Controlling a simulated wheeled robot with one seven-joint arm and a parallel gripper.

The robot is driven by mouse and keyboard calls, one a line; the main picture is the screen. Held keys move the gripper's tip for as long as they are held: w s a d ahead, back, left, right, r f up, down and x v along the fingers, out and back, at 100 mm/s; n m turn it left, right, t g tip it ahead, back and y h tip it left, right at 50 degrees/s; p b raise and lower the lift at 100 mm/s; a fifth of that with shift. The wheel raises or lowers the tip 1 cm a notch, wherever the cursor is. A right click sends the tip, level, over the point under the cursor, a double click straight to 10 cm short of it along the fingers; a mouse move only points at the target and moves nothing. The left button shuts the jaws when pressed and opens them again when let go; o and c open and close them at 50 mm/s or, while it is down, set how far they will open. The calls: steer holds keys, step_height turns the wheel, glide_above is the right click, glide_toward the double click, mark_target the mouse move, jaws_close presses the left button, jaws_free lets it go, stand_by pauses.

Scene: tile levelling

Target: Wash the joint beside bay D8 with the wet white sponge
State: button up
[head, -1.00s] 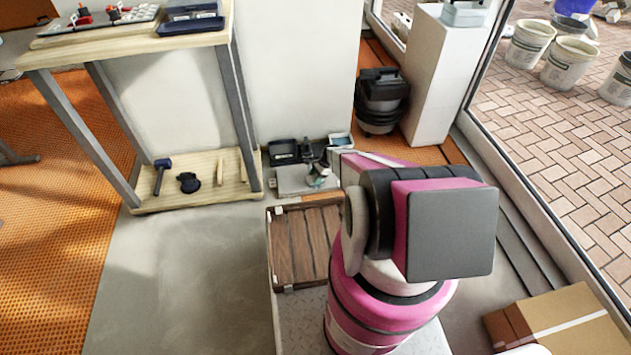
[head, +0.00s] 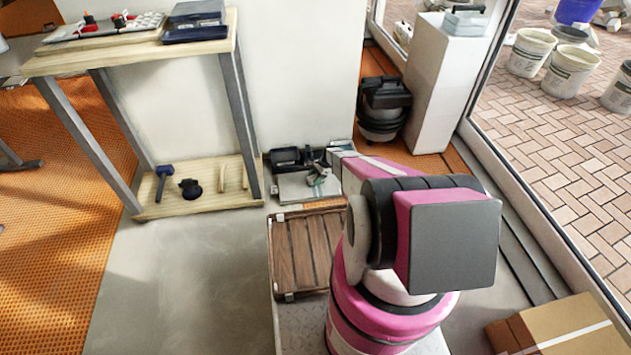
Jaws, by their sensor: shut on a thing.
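My gripper (head: 318,178) is small and far off in the head view, low over a pale grey tiled patch (head: 292,190) beyond the wooden slatted deck. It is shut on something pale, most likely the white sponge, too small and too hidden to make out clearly. My pink and grey arm covers the right part of the patch. I cannot make out the joint, the label of bay D8, or whether the sponge touches the floor.
A dark box (head: 290,157) lies behind the patch. The brown slatted deck (head: 305,250) is in front. A workbench (head: 130,60) with a low shelf (head: 205,200) stands left. A black vacuum (head: 383,108) and white plinth (head: 440,90) stand right. A cardboard box (head: 560,325) lies front right.

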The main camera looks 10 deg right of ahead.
steer(key=shift+w+f, duration=0.15)
steer(key=shift+w, duration=3.65)
steer(key=shift+s, duration=1.95)
steer(key=shift+s+r, duration=0.2)
steer(key=shift+s, duration=3.4)
steer(key=shift+s+f, duration=0.15)
steer(key=shift+s, duration=3.65)
step_height(320, 180, up, 7)
